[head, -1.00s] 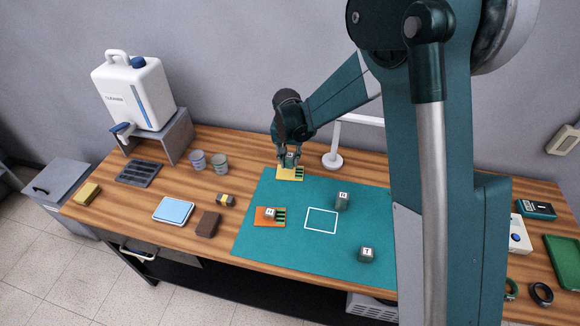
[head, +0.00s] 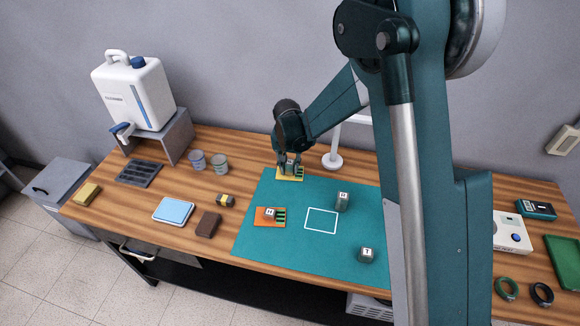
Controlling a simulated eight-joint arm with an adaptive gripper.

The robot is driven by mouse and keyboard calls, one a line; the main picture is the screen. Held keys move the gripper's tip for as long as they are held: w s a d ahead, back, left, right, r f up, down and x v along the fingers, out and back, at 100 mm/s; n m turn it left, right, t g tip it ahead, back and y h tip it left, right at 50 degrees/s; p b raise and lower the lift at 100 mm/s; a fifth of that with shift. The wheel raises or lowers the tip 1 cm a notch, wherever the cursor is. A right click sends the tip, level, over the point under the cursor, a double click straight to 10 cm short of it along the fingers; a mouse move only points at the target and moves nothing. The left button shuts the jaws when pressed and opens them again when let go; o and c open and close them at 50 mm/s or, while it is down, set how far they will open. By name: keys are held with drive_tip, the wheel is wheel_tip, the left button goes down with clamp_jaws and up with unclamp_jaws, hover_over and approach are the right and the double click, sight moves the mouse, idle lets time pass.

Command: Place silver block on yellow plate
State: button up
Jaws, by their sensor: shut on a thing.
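The yellow plate (head: 296,177) lies at the back left of the teal mat (head: 305,258), with dark green stripes at its right. My gripper (head: 290,169) points down over this plate, its fingers shut on a small block with a pale lettered top, which I take for the silver block (head: 290,164). The fingers hide most of the block. It is at or just above the plate; I cannot tell whether it touches. An orange plate (head: 262,221) in front carries another lettered block (head: 269,213).
Two more lettered grey blocks stand on the mat, one (head: 343,200) beside a white square outline (head: 321,220), one (head: 367,255) near the front. A lamp base (head: 332,161) stands right of my gripper. Two cups (head: 220,163) stand to the left.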

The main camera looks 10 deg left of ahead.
sight(289, 165)
drive_tip(key=shift+f, duration=0.2)
drive_tip(key=o, duration=1)
drive_tip(key=shift+r, duration=0.2)
drive_tip(key=shift+s+r, duration=0.3)
drive_tip(key=shift+r, duration=1.7)
drive_tip(key=shift+s+r, duration=0.3)
drive_tip(key=shift+r, duration=1.65)
drive_tip(key=shift+s+r, duration=0.3)
drive_tip(key=shift+r, duration=1.7)
